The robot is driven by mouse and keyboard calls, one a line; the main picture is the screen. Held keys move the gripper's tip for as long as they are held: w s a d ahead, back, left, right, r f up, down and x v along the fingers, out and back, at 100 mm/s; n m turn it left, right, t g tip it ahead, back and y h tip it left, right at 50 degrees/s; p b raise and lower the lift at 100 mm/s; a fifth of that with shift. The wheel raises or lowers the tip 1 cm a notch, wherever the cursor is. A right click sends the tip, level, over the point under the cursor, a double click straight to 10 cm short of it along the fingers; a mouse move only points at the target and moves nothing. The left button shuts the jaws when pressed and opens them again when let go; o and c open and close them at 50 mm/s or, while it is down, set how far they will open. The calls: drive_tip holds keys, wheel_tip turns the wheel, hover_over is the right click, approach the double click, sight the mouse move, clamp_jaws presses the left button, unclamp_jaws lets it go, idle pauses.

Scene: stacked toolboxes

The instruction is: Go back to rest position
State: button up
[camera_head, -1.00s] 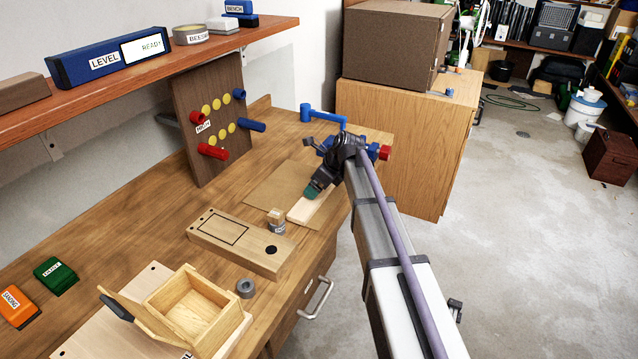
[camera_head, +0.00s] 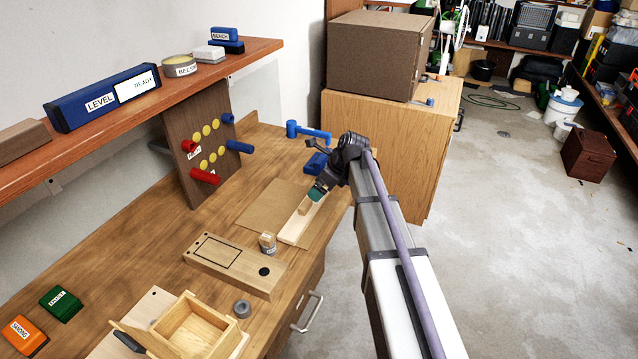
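My gripper (camera_head: 314,196) is at the end of my arm, low over the far part of the wooden bench. A green piece (camera_head: 317,194) shows at its tip, with a small tan piece (camera_head: 305,206) just below it. A pale wooden strip (camera_head: 294,231) lies under the tip on a brown mat (camera_head: 256,215). The fingers are small and partly hidden by the wrist, so I cannot tell whether they are open or hold the green piece.
A blue vise (camera_head: 317,163) stands close behind my gripper. A pegboard (camera_head: 185,150) is to the left under the shelf (camera_head: 120,112). A wooden block (camera_head: 225,265), grey ring (camera_head: 242,309) and open wooden box (camera_head: 196,332) are nearer. Open floor (camera_head: 500,250) lies right.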

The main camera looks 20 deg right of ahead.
idle(0.3)
drive_tip(key=s+a+f+n+g+h, duration=0.1)
drive_tip(key=s+a+n+g+h, duration=0.1)
drive_tip(key=s+n, duration=1.1)
drive_tip(key=s+a+f+n+g+h, duration=0.1)
drive_tip(key=s+a+n+h, duration=0.1)
drive_tip(key=s+n, duration=1)
drive_tip(key=shift+s+a+f+n+g+h, duration=0.2)
drive_tip(key=shift+s+n+g+h, duration=0.15)
drive_tip(key=shift+s, duration=0.35)
